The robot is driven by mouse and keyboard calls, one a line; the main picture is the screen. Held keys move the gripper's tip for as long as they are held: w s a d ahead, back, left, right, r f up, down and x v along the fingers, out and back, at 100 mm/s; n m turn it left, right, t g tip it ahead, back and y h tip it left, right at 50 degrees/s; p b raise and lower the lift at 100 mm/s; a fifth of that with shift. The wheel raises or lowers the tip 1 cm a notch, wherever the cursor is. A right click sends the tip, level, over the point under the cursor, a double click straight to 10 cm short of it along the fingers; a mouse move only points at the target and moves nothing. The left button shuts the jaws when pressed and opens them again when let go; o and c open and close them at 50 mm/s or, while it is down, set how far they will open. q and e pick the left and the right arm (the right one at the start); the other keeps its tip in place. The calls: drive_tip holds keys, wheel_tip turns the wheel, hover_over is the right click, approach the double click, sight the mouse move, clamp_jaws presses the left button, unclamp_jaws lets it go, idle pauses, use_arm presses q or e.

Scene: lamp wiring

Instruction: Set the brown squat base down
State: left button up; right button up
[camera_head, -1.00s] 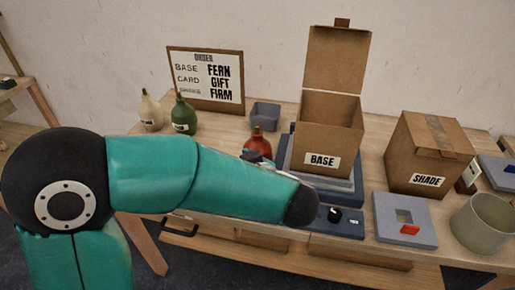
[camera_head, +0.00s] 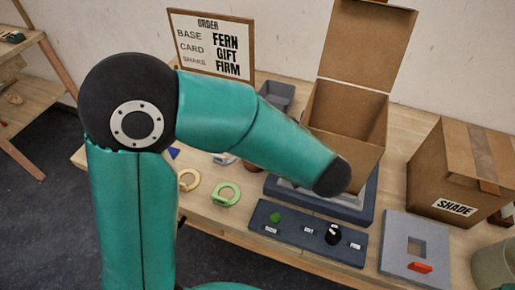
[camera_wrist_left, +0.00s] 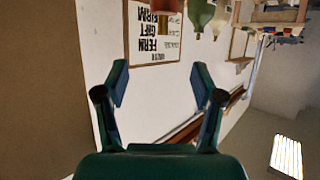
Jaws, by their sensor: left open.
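A red-brown bottle-shaped thing (camera_wrist_left: 168,6) shows at the top edge of the left wrist view, partly cut off; I cannot be sure it is the brown squat base. A green bottle shape (camera_wrist_left: 201,12) and a pale one (camera_wrist_left: 222,18) are beside it. In the head view my left arm hides most of that area. My left gripper (camera_wrist_left: 160,84) is open in the left wrist view, with nothing between its fingers. In the head view its fingers are hidden behind my arm. My right gripper is not in view.
An open cardboard box (camera_head: 345,115) stands on a dark platform behind my arm. A SHADE box (camera_head: 460,175) is at the right. An order board (camera_head: 211,45) stands behind.

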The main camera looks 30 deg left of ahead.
use_arm(q)
drive_tip(key=shift+w+a+f+p, duration=0.15)
drive_tip(key=shift+w+a+f, duration=0.45)
drive_tip(key=shift+a+f, duration=0.6)
drive_tip(key=shift+w+a+f+p, duration=0.15)
drive_tip(key=shift+w+a+f, duration=0.65)
drive_tip(key=shift+f, duration=0.75)
drive_tip(key=shift+w+a+f+p, duration=0.15)
drive_tip(key=shift+w+a+f, duration=0.3)
drive_tip(key=shift+a+f, duration=0.8)
drive_tip(key=shift+d, duration=0.15)
clamp_jaws()
